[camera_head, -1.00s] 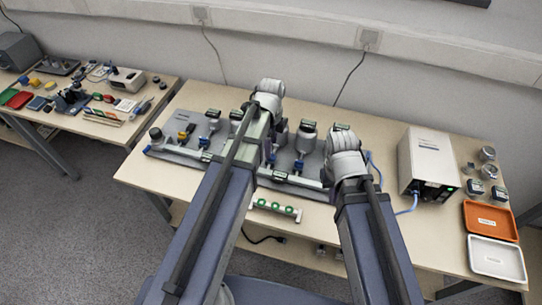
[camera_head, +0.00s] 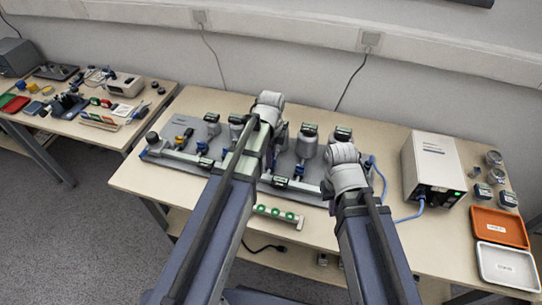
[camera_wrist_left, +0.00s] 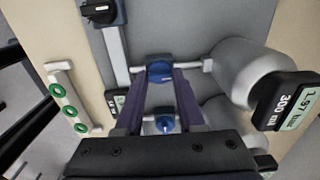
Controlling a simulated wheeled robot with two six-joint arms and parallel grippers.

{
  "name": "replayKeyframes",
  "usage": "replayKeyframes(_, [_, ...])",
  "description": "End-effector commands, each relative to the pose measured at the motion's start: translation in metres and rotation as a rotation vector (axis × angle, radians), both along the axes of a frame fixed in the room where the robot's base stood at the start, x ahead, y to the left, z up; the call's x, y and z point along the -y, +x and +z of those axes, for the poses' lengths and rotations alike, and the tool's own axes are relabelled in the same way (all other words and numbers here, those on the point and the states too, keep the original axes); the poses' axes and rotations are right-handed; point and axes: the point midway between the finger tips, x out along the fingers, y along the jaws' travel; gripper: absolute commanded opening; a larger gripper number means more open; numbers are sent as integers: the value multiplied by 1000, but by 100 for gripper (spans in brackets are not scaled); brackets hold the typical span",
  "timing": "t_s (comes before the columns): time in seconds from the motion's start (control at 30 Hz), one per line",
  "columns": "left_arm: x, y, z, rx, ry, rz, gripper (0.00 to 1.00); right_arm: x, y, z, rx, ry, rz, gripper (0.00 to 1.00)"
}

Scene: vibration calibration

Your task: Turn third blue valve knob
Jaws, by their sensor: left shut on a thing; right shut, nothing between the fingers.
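In the left wrist view, my left gripper (camera_wrist_left: 160,82) has its purple fingers closed on a blue valve knob (camera_wrist_left: 160,68), one finger on each side. The knob sits on a pipe beside a grey cylinder (camera_wrist_left: 245,70) with a "300 ml" display. Another blue valve (camera_wrist_left: 165,123) shows between the fingers, nearer the wrist. In the head view, my left arm hides the gripped knob and most of the left gripper. Other blue valves (camera_head: 202,147) (camera_head: 299,170) stand on the grey panel (camera_head: 160,155). My right gripper (camera_head: 328,189) is mostly hidden beneath its wrist, over the panel's right end.
A strip with green rings (camera_head: 277,215) lies in front of the panel. A power box (camera_head: 430,165) with a blue cable stands at right, with an orange tray (camera_head: 500,227) and a white tray (camera_head: 508,265) beyond. A cluttered side table (camera_head: 70,100) is at left.

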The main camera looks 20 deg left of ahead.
Motion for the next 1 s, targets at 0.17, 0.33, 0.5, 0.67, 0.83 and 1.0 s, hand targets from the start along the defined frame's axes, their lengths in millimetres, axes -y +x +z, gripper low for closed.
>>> replayKeyframes(0.17, [0,0,0,0,0,0,8,0,0,0,0,0,0,0])
replayKeyframes(0.33, [0,0,0,0,0,0,0,0,0,0,0,0,0,0])
replayKeyframes(0.5, [0,0,0,0,0,3,0,0,0,0,0,0,0,0])
replayKeyframes(0.67, [0,0,0,0,0,34,0,0,0,0,0,0,0,0])
replayKeyframes(0.83, [0,0,0,0,0,123,0,0,0,0,0,0,0,0])
replayKeyframes(1.0, [0,0,0,0,0,267,0,0,0,0,0,0,0,0])
